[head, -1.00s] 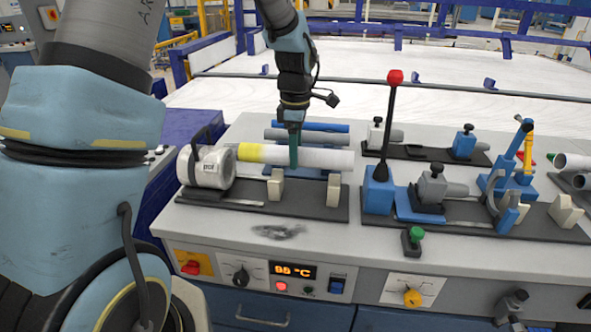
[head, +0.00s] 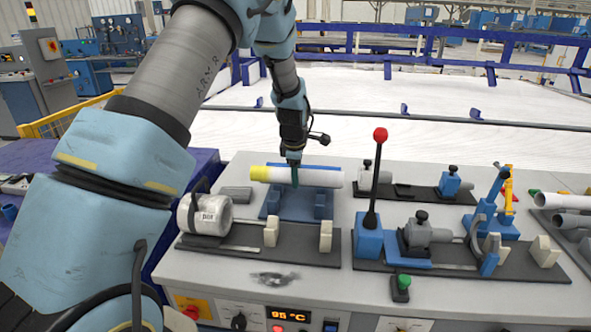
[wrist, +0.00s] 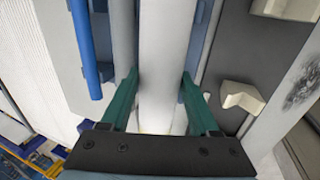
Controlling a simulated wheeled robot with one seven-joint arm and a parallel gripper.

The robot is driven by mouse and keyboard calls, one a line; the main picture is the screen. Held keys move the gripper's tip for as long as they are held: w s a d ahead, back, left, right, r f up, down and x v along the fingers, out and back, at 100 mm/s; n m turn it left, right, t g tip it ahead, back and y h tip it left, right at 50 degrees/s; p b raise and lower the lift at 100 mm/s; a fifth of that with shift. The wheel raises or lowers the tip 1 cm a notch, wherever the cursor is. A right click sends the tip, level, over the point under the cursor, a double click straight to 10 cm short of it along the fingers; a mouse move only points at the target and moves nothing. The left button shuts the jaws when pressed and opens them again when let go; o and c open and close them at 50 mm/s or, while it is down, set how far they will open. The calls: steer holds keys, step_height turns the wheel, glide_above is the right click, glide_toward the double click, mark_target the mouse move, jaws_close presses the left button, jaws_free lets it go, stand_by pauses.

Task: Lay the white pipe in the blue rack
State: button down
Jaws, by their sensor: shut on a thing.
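The white pipe (head: 310,178) has a yellow band at its left end and lies level, left to right, in the head view. My gripper (head: 294,180) is shut on the pipe near its middle, from above. The blue rack (head: 290,208) sits on the bench in front of and below the pipe in the picture; the pipe hides its back part. In the wrist view the white pipe (wrist: 165,60) runs between my two green fingers (wrist: 158,100), with bits of the blue rack (wrist: 197,14) beside it. I cannot tell whether the pipe touches the rack.
A blue pipe (head: 322,168) lies behind the white pipe. In front of the rack is a dark fixture with cream supports (head: 326,236) and a white heater drum (head: 206,214). A tall red-knobbed lever (head: 377,165) stands close to the right.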

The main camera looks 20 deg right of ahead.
steer(key=shift+f+b, duration=1.95)
steer(key=shift+f, duration=1.35)
steer(key=shift+c, duration=0.2)
jaws_free()
steer(key=b+v, duration=0.3)
steer(key=v, duration=0.8)
steer(key=s+a+m, duration=0.2)
steer(key=a+m, duration=0.1)
steer(key=a, duration=0.7)
steer(key=s+a+m, duration=0.2)
steer(key=a+m, duration=0.1)
steer(key=a, duration=0.7)
steer(key=s+a+m+g+y, duration=0.1)
steer(key=s+a+m, duration=0.6)
steer(key=s+a, duration=0.5)
steer(key=shift+s+a, duration=0.25)
steer(key=shift+a, duration=0.6)
